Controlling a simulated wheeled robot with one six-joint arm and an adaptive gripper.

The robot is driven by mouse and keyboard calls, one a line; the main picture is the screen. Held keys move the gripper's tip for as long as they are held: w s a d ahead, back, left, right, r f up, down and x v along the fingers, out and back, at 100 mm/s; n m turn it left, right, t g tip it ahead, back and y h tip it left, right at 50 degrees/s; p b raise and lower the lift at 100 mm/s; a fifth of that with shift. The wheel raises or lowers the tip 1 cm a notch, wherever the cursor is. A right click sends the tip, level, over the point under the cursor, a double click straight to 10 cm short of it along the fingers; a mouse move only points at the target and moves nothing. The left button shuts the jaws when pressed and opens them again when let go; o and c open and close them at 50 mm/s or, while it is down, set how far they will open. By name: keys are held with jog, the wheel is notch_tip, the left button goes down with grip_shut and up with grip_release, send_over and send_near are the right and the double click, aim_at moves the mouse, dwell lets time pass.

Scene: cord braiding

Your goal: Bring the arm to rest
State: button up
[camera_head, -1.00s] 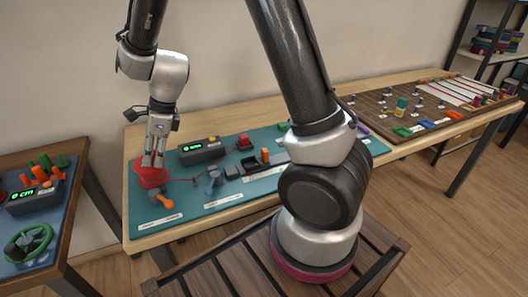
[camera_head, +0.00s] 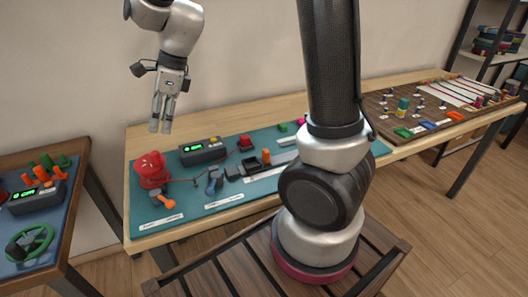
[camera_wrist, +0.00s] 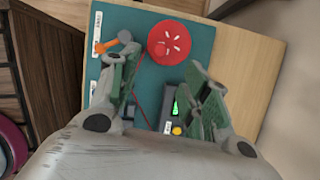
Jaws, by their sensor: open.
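My gripper (camera_head: 162,113) hangs in the air above the left end of the teal mat, with its fingers apart and pointing down. Nothing is between the fingers. In the wrist view my gripper (camera_wrist: 165,85) is also open, with the mat below it. The red round braiding piece (camera_head: 151,169) stands on the mat below my gripper and is not touched. It shows from above in the wrist view (camera_wrist: 170,43), with white marks on its top. An orange-handled tool (camera_head: 165,201) lies in front of it.
The teal mat (camera_head: 233,195) also holds a dark box with a green display (camera_head: 203,151) and several small parts. A brown pegboard (camera_head: 385,99) lies further right on the wooden table. Another table with a green wheel (camera_head: 30,243) stands at the left. The air around my gripper is clear.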

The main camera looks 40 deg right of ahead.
jog(key=s+d+r+n+t+h, duration=0.1)
jog(key=s+d+r+n, duration=0.3)
jog(key=s+d+n, duration=0.6)
jog(key=s+d+r+n+t+h, duration=0.2)
jog(key=s+d+r+n, duration=0.3)
jog(key=s+d+n, duration=0.6)
jog(key=shift+d+r+h, duration=0.3)
jog(key=shift+d+h, duration=0.4)
jog(key=shift+d, duration=0.05)
dwell(0.7)
